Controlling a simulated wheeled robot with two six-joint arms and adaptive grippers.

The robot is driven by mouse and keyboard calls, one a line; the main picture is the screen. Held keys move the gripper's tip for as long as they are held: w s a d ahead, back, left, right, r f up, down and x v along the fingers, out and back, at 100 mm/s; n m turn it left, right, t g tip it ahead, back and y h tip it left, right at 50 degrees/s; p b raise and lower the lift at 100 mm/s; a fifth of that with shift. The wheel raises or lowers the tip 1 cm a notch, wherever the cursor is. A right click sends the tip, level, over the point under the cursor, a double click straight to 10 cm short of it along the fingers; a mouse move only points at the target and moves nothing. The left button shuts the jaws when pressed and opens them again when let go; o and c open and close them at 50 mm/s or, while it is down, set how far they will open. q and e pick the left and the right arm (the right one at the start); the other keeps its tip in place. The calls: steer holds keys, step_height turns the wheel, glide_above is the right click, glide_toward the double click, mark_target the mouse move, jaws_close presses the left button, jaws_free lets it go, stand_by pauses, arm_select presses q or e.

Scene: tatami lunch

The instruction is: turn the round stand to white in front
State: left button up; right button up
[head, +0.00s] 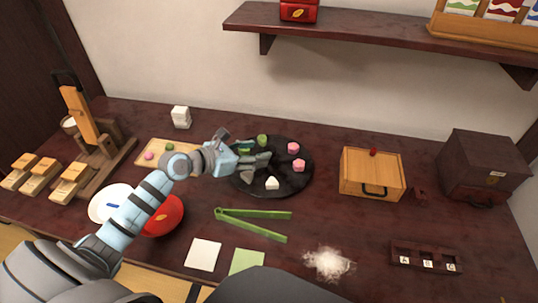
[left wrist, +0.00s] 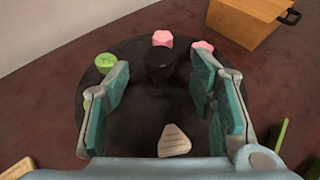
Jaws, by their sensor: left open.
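The round stand (head: 295,182) is a black disc on the table, also seen in the left wrist view (left wrist: 135,130). A white piece (head: 272,183) lies on its front part, near the bottom in the wrist view (left wrist: 174,140). A green piece (head: 262,140) is at the back, and two pink pieces (head: 293,148) (head: 299,165) are at the right. My left gripper (head: 258,163) is open over the stand. In the wrist view a dark central knob (left wrist: 160,68) appears between its fingers, not visibly gripped. My right gripper is not in view.
Green tongs (head: 252,213) lie in front of the stand. A red bowl (head: 165,217) and white plate (head: 105,207) are front left, partly behind my arm. A wooden box (head: 371,172) stands to the right. A light board (head: 158,150) lies left.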

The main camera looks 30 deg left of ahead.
mark_target(268, 150)
arm_select(q)
steer(key=b+x, duration=0.1)
steer(key=x, duration=0.5)
steer(key=shift+f+b, duration=0.15)
steer(key=shift+b, duration=0.2)
jaws_close()
